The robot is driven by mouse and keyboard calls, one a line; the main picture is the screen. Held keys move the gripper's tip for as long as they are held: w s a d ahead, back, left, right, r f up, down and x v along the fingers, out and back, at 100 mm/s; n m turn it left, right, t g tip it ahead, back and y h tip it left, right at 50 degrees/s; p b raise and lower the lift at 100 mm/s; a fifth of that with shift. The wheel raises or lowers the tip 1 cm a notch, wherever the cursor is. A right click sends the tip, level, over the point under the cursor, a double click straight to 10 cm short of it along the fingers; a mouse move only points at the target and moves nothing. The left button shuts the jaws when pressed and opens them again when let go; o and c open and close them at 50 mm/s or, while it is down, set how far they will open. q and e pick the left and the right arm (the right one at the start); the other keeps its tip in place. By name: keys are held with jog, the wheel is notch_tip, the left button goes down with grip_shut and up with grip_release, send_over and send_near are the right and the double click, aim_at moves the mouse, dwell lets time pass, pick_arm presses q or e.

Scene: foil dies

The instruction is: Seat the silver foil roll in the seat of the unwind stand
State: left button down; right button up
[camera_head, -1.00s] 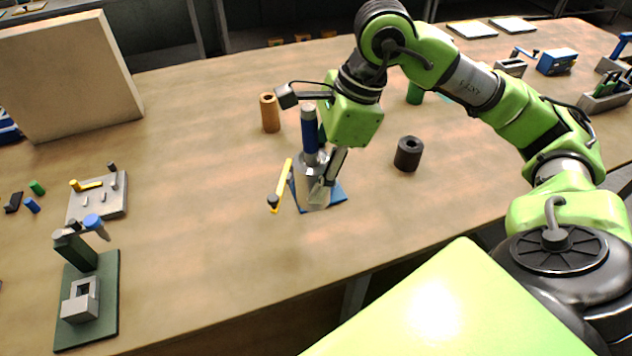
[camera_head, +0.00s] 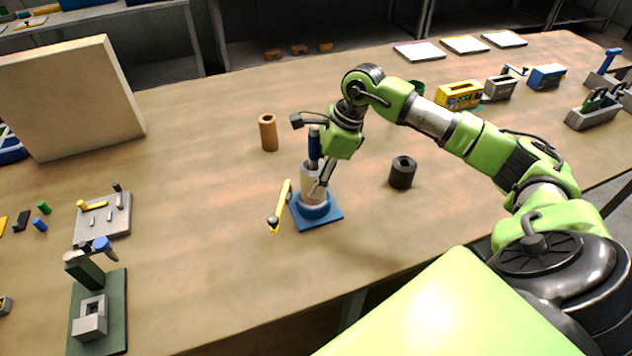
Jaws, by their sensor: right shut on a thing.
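The silver foil roll (camera_head: 311,186) stands upright in the middle of the table, over the unwind stand. The unwind stand has a square blue base (camera_head: 334,213) and a round blue collar (camera_head: 315,211) just below the roll. The fingers hide part of the roll. I cannot tell whether the roll's underside touches the seat. My left gripper is not in view.
A yellow bar with a dark knob (camera_head: 280,205) is close to the stand's left side. A brown roll (camera_head: 268,133) stands behind and a black roll (camera_head: 402,172) stands to the right. A green fixture (camera_head: 117,304) is at front left. The table between is clear.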

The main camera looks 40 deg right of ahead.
jog(key=shift+w+d+f, duration=0.15)
jog(key=shift+w+f, duration=0.1)
jog(key=shift+f, duration=0.1)
notch_tip(320, 180, down, 3)
jog(key=shift+r+p, duration=0.1)
jog(key=shift+p, duration=1)
jog(key=shift+f+b, duration=0.35)
jog(key=o, duration=1.4)
jog(key=shift+r, duration=0.2)
jog(key=shift+d+r, duration=0.15)
jog(key=shift+r, duration=0.1)
jog(key=b+v, duration=0.3)
jog(key=v, duration=0.8)
jog(key=shift+r, duration=0.25)
